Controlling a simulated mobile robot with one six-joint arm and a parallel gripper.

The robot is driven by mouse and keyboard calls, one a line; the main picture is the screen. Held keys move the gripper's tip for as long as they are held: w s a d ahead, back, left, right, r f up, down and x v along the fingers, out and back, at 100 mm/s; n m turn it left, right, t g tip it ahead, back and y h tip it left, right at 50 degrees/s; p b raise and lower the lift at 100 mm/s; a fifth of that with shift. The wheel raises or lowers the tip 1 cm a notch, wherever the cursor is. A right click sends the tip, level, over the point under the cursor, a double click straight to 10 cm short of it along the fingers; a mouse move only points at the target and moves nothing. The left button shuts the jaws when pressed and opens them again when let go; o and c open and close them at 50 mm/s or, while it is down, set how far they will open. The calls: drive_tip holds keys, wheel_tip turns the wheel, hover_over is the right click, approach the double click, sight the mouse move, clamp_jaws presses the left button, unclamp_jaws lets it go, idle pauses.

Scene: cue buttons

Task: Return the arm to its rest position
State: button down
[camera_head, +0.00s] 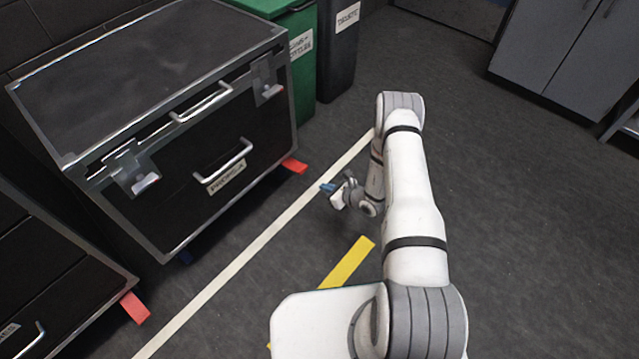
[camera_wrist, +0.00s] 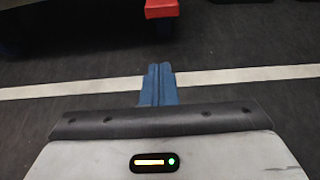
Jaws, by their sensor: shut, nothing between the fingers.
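My gripper (camera_head: 328,188) shows in the head view at the end of my white arm, left of the arm's links and above the dark floor. Its blue fingers (camera_wrist: 158,84) show in the wrist view, pressed together with nothing between them. In the wrist view they overlap the white floor line. The arm is bent, with its elbow at the far end and the forearm folded back down. No cue button is visible in either view.
A green bin (camera_head: 300,60) and a dark bin (camera_head: 338,50) stand behind. Grey cabinets (camera_head: 565,45) are at upper right. The floor at right is clear.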

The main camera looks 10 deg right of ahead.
drive_tip(key=shift+s+d+r, duration=0.1)
idle(0.5)
drive_tip(key=s+a+r+n+g+y+p, duration=0.1)
drive_tip(key=s+a+r+n+g+p, duration=0.45)
drive_tip(key=r, duration=1.75)
drive_tip(key=a+r+n+g+y+p, duration=0.2)
drive_tip(key=r+n+p, duration=0.6)
drive_tip(key=r, duration=1.4)
drive_tip(key=s+d+r+n+h+p, duration=0.4)
drive_tip(key=s+r+p, duration=0.2)
drive_tip(key=r, duration=0.6)
drive_tip(key=s+d+r+n+h+p, duration=0.3)
drive_tip(key=s+r+n+p, duration=0.2)
drive_tip(key=s+r, duration=0.5)
drive_tip(key=s+d+r+n+h+p, duration=0.4)
drive_tip(key=s+r+p, duration=0.3)
drive_tip(key=r, duration=0.8)
drive_tip(key=shift+s+d+r+n+t+h, duration=0.35)
drive_tip(key=shift+s+n+t, duration=0.1)
drive_tip(key=shift+s, duration=0.25)
